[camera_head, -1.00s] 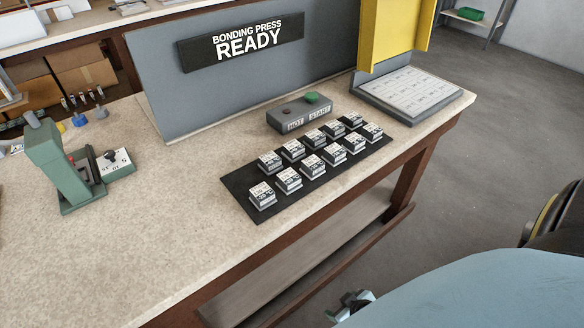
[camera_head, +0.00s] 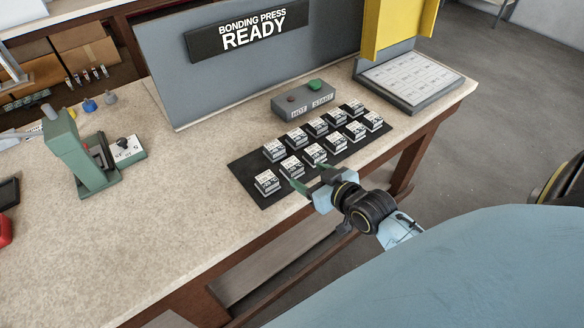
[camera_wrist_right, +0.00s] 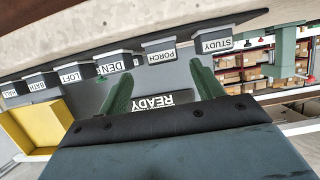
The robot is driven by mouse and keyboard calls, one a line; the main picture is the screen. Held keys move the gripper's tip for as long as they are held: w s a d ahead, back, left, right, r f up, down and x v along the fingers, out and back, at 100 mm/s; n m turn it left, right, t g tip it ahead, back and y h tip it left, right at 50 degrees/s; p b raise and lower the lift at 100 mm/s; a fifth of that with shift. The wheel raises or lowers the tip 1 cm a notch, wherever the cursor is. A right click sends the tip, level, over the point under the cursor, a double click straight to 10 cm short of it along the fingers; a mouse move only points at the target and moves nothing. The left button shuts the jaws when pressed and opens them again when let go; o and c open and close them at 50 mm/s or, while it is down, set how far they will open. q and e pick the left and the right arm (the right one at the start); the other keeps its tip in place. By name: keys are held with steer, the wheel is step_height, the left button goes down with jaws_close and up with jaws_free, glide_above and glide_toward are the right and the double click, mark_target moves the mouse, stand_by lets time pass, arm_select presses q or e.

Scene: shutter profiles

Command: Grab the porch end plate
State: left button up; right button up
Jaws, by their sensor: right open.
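The porch end plate (camera_wrist_right: 160,50) is a small grey block with a white PORCH label, seen upside down in the right wrist view, between the plates marked DEN (camera_wrist_right: 115,65) and STUDY (camera_wrist_right: 213,42). By its place in the row it appears to be the second front block from the left (camera_head: 292,168) in the head view, where its label is too small to read. My right gripper (camera_head: 308,174) is open and empty at the mat's front edge. In the right wrist view its green fingers (camera_wrist_right: 160,72) stand apart on either side of the porch plate's line, short of it. My left gripper is out of view.
The black mat (camera_head: 252,192) holds two rows of similar plates set close together. Behind it are a grey button box (camera_head: 303,101) and the bonding press panel (camera_head: 190,75). A green press tool (camera_head: 72,155) stands at left. The bench front left (camera_head: 130,245) is clear.

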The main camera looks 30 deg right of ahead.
mark_target(297, 169)
steer(key=x, duration=0.8)
steer(key=shift+a+r+b, duration=0.15)
steer(key=shift+r+b, duration=0.05)
steer(key=shift+b, duration=0.1)
steer(key=c, duration=1)
